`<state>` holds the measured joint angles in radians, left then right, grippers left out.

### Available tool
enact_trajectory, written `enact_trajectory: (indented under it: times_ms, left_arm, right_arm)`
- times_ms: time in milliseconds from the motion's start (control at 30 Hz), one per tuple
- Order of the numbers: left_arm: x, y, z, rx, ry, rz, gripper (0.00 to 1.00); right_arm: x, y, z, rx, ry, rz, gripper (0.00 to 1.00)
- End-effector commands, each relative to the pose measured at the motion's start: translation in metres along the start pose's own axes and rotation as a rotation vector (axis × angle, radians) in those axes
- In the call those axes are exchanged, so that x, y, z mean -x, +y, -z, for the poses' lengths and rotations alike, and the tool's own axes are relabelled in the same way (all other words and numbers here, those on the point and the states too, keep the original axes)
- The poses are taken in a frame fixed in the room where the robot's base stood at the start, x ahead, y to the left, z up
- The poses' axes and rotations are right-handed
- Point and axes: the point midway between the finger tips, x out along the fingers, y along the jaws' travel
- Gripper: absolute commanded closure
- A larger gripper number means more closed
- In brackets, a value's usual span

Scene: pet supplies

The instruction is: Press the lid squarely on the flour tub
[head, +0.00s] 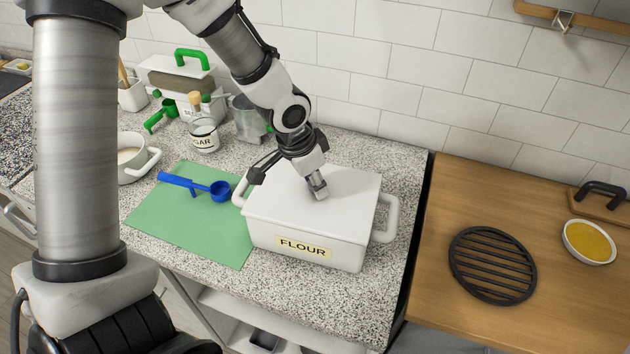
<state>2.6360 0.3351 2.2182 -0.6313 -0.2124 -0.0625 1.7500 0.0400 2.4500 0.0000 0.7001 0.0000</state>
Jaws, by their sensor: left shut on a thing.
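The flour tub (350,258) is a white box with a FLOUR label on its front and a loop handle at each end. It stands upright on the speckled counter. The white lid (345,200) lies over the tub's top, looking flat and roughly lined up with it. I cannot tell whether its rim is fully down all round. My left gripper (318,188) comes down from above onto the middle of the lid and is shut on it. The gripped part is hidden by the fingers. My right gripper is not in view.
A blue scoop (219,191) lies on a green mat (205,235) left of the tub. A sugar jar (203,135) and a white pot (134,170) stand behind. A black trivet (493,265) and a yellow-filled bowl (588,243) are on the wooden worktop (440,300) at right.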

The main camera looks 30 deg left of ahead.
Motion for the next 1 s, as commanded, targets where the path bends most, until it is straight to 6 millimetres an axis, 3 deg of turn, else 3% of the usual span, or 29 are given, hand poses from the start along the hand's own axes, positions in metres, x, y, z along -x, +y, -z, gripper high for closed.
enact_trajectory:
  times_ms: [367,400,467,500,700,800,1000]
  left_arm:
    - [-0.0001,0.0001,-0.0001,0.000,0.000,0.000,1.00]
    - [-0.0001,0.0001,-0.0001,0.000,0.000,0.000,0.66]
    - [-0.0002,0.0001,-0.0001,0.000,0.000,0.000,0.45]
    - [-0.0002,0.0001,-0.0001,0.000,0.000,0.000,0.40]
    - [-0.0002,0.0001,-0.0002,0.000,0.000,0.000,0.40]
    - [-0.0004,0.0002,-0.0003,0.000,0.000,0.000,0.15]
    - [-0.0003,0.0002,-0.0003,0.000,0.000,0.000,0.15]
  right_arm:
    - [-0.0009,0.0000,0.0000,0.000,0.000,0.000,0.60]
    - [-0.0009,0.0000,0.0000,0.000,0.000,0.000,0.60]
    - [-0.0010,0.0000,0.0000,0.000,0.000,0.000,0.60]
    - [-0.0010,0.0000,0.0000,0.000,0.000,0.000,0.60]
    - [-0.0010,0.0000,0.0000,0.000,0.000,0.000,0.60]
    - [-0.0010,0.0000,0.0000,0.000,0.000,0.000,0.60]
    - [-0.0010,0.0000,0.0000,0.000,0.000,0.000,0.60]
